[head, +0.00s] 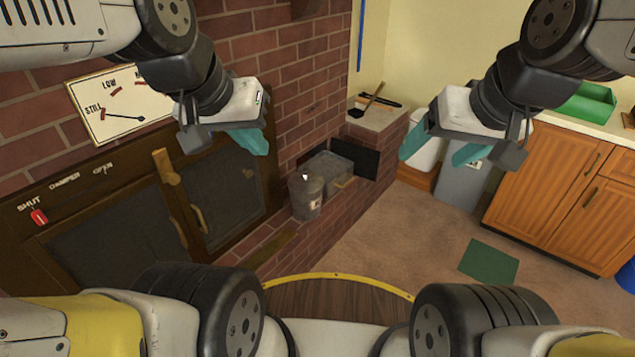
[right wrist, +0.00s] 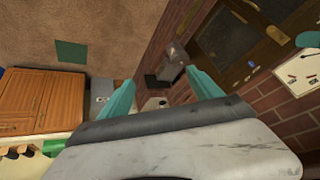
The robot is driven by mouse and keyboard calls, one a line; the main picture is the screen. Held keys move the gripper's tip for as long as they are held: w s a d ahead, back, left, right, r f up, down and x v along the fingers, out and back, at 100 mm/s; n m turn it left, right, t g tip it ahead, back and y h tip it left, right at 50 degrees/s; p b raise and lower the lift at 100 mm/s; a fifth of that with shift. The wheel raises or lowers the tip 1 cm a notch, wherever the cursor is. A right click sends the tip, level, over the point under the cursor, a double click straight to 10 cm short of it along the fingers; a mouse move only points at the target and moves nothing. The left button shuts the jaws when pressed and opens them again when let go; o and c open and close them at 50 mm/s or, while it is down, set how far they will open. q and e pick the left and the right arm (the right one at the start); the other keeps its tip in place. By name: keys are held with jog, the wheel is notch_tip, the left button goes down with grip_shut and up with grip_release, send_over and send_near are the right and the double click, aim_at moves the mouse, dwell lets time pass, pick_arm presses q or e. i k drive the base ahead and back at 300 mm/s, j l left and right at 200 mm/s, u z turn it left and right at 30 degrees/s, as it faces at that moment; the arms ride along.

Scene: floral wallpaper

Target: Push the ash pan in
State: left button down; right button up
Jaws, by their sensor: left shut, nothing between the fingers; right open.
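The ash pan (head: 328,171) looks to be the grey metal box with a small yellowish handle, low on the brick ledge right of the stove. It sticks out from the brickwork beside an open dark door (head: 357,158). My left gripper (head: 254,143) is shut and empty, in the air in front of the brick wall, above and left of the pan. My right gripper (head: 438,153) is open and empty, in the air right of the pan. Its spread teal fingers also show in the right wrist view (right wrist: 162,95). Neither gripper touches the pan.
A grey bucket (head: 306,196) stands on the ledge just in front of the pan. The stove's dark doors (head: 222,195) are at left. A wooden cabinet (head: 545,190) and grey bin (head: 462,182) are at right. Brown floor (head: 400,245) between is mostly clear, with a green mat (head: 489,262).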

aim_at(336, 172)
jog(key=i+u, duration=0.2)
jog(key=i, duration=0.3)
jog(key=i+l+u, duration=0.2)
jog(key=i, duration=0.3)
jog(key=i+l+u, duration=0.2)
jog(key=i, duration=0.3)
